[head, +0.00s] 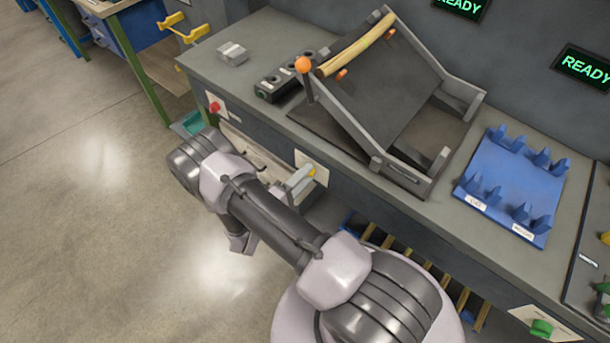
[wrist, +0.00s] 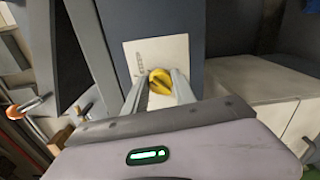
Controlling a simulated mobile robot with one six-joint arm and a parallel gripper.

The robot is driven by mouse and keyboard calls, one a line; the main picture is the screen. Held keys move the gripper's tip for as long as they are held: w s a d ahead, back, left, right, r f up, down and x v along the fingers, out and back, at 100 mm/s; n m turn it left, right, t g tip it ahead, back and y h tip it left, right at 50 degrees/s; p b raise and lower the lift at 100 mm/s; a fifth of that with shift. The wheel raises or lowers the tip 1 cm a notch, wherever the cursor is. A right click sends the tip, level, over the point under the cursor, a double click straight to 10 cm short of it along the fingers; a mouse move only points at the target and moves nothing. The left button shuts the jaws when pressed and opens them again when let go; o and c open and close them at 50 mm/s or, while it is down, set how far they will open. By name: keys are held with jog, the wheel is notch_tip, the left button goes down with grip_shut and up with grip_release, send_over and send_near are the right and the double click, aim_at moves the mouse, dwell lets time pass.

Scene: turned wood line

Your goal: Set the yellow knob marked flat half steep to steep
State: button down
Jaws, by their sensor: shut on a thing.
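The yellow knob (wrist: 160,81) sits on a pale plate (wrist: 158,52) on the dark front of the bench. Small marks on the plate are too small to read. My gripper (wrist: 160,88) is shut on the knob, with one finger on each side of it. A dark line runs across the knob's face, and I cannot tell which mark it points to.
A tilted chute (head: 390,90) with an orange-tipped lever (head: 303,65) stands on the bench top. A blue rack (head: 510,185) lies to its right. A red button (head: 214,107) is on the bench front, left of the knob. The floor (head: 80,220) in front is clear.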

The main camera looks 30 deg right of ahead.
jog(key=c, duration=1)
grip_release()
jog(key=p+v, duration=0.2)
jog(key=v, duration=1.5)
jog(key=shift+s+a+p, duration=0.1)
jog(key=shift+a+p, duration=0.1)
jog(key=shift+p, duration=0.15)
